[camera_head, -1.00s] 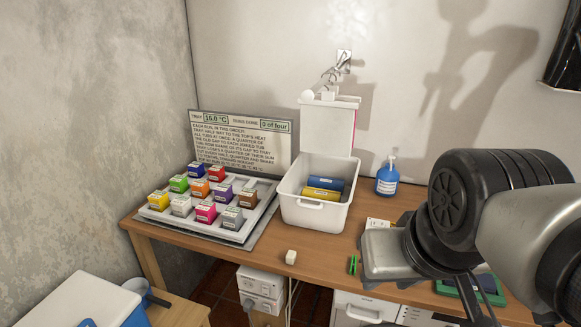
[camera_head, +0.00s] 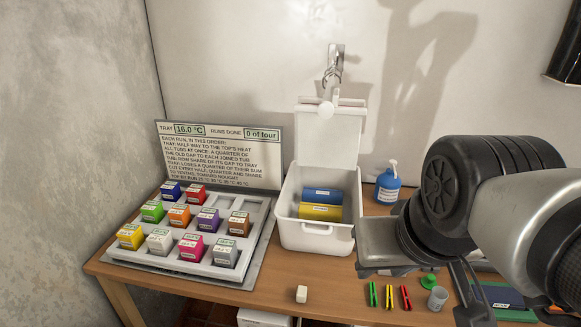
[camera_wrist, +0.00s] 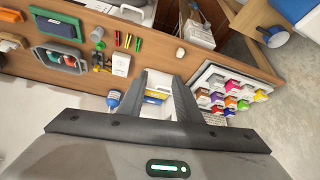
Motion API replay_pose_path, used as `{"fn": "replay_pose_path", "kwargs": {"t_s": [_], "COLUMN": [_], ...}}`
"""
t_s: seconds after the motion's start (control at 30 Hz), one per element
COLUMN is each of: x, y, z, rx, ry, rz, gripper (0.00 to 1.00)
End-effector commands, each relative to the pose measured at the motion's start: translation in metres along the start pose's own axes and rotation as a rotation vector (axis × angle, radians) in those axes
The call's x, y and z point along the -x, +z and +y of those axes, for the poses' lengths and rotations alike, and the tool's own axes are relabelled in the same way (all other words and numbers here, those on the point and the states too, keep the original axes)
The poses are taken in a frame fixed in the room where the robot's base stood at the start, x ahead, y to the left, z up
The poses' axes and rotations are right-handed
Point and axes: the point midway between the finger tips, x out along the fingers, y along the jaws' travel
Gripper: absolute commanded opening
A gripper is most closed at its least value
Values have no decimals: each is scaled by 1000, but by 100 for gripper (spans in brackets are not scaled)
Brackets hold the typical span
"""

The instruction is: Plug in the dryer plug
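I cannot surely tell the dryer plug. A small white block (camera_head: 301,293) on the table's front edge could be it, and it also shows in the wrist view (camera_wrist: 180,52). A white box with socket-like fittings (camera_wrist: 199,33) is below the table edge in the wrist view; only its top edge (camera_head: 264,318) shows in the head view. My gripper (camera_wrist: 160,78) is open in the wrist view, its two fingers apart with nothing held. It is above the table, apart from the white block. In the head view its fingertips are hidden or unclear.
A white bin (camera_head: 316,236) with a blue and a yellow cylinder stands mid-table. A grey tray (camera_head: 232,268) of coloured cubes and a sign (camera_head: 221,158) are left. A blue pump bottle (camera_head: 388,188), coloured pegs (camera_head: 390,296) and a grey cup (camera_head: 437,298) are right.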

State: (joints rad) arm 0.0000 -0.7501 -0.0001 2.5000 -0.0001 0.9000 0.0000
Motion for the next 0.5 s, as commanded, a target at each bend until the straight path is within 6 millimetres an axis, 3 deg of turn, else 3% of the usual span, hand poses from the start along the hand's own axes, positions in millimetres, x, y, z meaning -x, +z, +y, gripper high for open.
{"fn": "replay_pose_path", "kwargs": {"t_s": [0.07, 0.17, 0.27, 0.37, 0.5], "x": [0, 0, -5, -18, -57], "y": [0, -1, -8, -24, -59], "z": [0, 0, -4, -11, -29], "rx": [0, -1, -9, -31, -82], "ry": [0, -2, -18, -48, -87], "rz": [0, -2, -24, -75, -191], "gripper": [31, 44, 44, 44, 44]}}
